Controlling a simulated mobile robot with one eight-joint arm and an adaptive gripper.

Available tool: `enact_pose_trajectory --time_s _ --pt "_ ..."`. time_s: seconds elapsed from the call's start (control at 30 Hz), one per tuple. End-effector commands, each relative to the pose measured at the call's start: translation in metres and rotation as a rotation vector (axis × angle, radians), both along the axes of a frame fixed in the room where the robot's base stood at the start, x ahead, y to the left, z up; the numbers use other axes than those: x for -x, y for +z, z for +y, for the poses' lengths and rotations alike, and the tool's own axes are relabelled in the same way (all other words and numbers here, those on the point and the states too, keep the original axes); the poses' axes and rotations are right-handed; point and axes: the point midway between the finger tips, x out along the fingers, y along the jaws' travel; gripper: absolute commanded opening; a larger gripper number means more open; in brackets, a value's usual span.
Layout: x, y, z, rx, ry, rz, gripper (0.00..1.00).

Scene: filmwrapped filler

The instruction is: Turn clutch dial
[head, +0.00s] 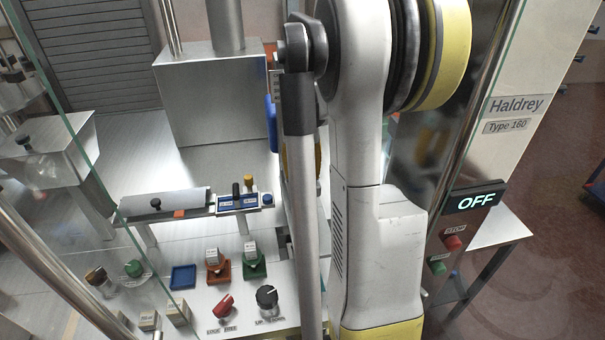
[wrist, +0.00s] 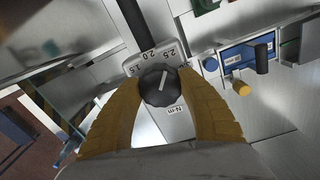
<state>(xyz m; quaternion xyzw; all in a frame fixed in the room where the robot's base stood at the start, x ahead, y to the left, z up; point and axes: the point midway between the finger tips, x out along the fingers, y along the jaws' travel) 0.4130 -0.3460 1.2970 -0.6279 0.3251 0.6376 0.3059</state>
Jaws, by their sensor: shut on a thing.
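The clutch dial (wrist: 156,96) is a black round knob with a white pointer line, on a grey plate (wrist: 176,131) marked 1.5, 2.0, 2.5 and N·m. In the wrist view its pointer is turned up and slightly right, roughly toward the 2.5 mark. My gripper (wrist: 161,84) has its two yellow fingers shut on the dial, one on each side. In the head view my own arm hides the gripper and the dial.
In the head view, a red knob (head: 222,306) and a black knob (head: 267,297) sit on the front panel. A blue unit (head: 237,203) with small levers stands behind them. Glass (head: 75,190) edges the left side.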

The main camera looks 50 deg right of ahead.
Motion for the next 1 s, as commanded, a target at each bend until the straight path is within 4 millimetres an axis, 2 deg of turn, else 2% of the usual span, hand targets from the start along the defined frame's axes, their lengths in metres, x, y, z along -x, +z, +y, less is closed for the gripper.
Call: enact_pose_trajectory --time_s 0.37,0.4,0.43,0.47,0.8,0.87,1.0 --pt "0.001 0.000 0.000 -0.001 -0.003 0.002 0.15" --pt "0.001 0.000 0.000 -0.001 -0.003 0.002 0.57" --pt "0.001 0.000 0.000 -0.001 -0.003 0.001 0.66" --pt "0.000 0.000 0.000 -0.001 -0.003 0.001 0.70" --pt "0.000 0.003 0.000 0.000 -0.002 0.000 0.70" --pt "0.000 0.009 0.000 0.000 -0.002 0.000 0.70" --pt "0.000 0.035 0.001 0.000 -0.002 0.000 0.70"
